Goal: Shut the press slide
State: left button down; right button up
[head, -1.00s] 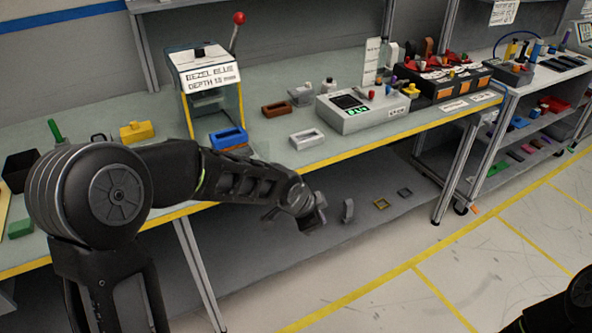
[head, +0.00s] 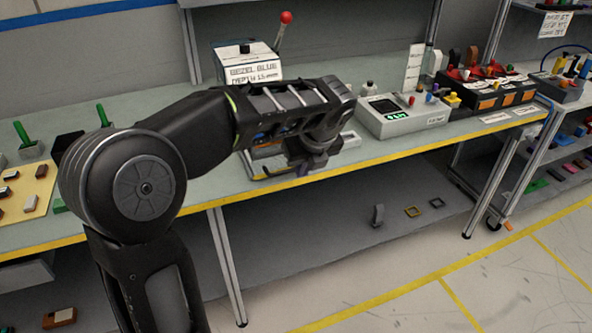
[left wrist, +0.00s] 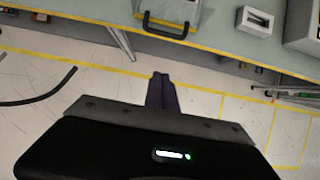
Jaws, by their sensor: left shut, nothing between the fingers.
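The press (head: 248,64), a light box labelled for blue bezels, stands on the bench with a red-knobbed lever (head: 283,32). My left arm hides its lower front, so most of the slide is covered in the head view. In the left wrist view a grey slide plate (left wrist: 178,12) with a black U-shaped handle (left wrist: 166,33) reaches the bench's front edge. My left gripper (head: 303,168) is shut and empty in front of that edge. Its closed fingers show in the left wrist view (left wrist: 160,84), apart from the handle. My right gripper is out of view.
A grey control box (head: 400,118) with a green display stands right of the press. A light block (left wrist: 256,21) lies right of the slide. Green-handled tools (head: 24,140) stand at the left. The floor before the bench is clear.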

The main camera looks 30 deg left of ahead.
pick_arm(q)
jog(key=w+a+f+p, duration=0.1)
jog(key=w+a+f, duration=0.3)
jog(key=a+f, duration=0.2)
jog(key=shift+p+x, duration=0.4)
jog(key=shift+x, duration=0.65)
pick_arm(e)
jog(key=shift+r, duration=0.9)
pick_arm(q)
jog(key=shift+w, duration=0.1)
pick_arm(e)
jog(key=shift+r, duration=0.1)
